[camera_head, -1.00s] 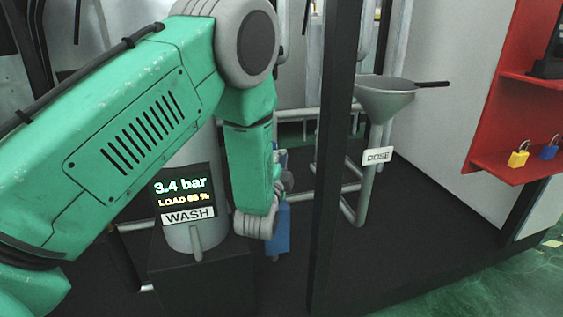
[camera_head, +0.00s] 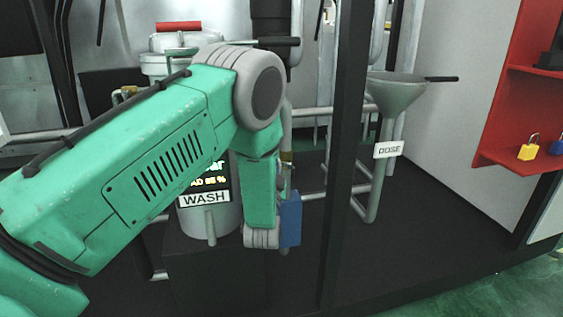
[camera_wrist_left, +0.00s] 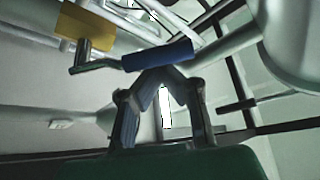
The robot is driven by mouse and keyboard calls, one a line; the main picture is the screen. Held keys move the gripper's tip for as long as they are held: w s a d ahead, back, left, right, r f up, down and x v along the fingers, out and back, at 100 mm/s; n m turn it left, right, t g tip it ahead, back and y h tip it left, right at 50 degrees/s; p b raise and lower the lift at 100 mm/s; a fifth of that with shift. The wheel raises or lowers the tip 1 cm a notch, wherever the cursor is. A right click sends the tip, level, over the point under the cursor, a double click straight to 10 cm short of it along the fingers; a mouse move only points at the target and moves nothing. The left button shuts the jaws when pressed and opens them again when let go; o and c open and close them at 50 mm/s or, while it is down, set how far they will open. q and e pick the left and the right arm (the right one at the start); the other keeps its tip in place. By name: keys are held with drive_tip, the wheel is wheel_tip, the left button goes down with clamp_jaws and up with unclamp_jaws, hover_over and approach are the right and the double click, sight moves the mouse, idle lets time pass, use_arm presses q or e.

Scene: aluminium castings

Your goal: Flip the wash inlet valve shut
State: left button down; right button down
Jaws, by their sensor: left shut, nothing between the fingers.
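In the head view my left arm comes in from the left in front of the wash unit, whose WASH label (camera_head: 204,198) shows below a partly covered display. A blue piece (camera_head: 290,219) shows just right of my wrist there; I cannot tell if it is the valve lever. In the left wrist view a lever with a blue grip (camera_wrist_left: 157,54) on a bent metal arm lies across the picture, beyond my left gripper (camera_wrist_left: 163,77). The fingers are shut and empty, close to the grip; contact is unclear. The head view hides the fingers. My right gripper is not in view.
A dark upright post (camera_head: 343,150) stands right of my wrist. Beyond it are a grey funnel (camera_head: 396,95) and a DOSE label (camera_head: 388,149). A red shelf (camera_head: 510,110) with a yellow padlock (camera_head: 528,152) is at far right. A yellow block (camera_wrist_left: 85,26) shows beside the lever.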

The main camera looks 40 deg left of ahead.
use_arm(q)
drive_tip(key=f, duration=0.1)
drive_tip(key=s+a+f+n, duration=0.1)
drive_tip(key=f, duration=0.1)
drive_tip(key=f+n+y, duration=0.1)
drive_tip(key=shift+s+a+f, duration=0.15)
drive_tip(key=shift+s+a, duration=0.05)
drive_tip(key=shift+s, duration=0.15)
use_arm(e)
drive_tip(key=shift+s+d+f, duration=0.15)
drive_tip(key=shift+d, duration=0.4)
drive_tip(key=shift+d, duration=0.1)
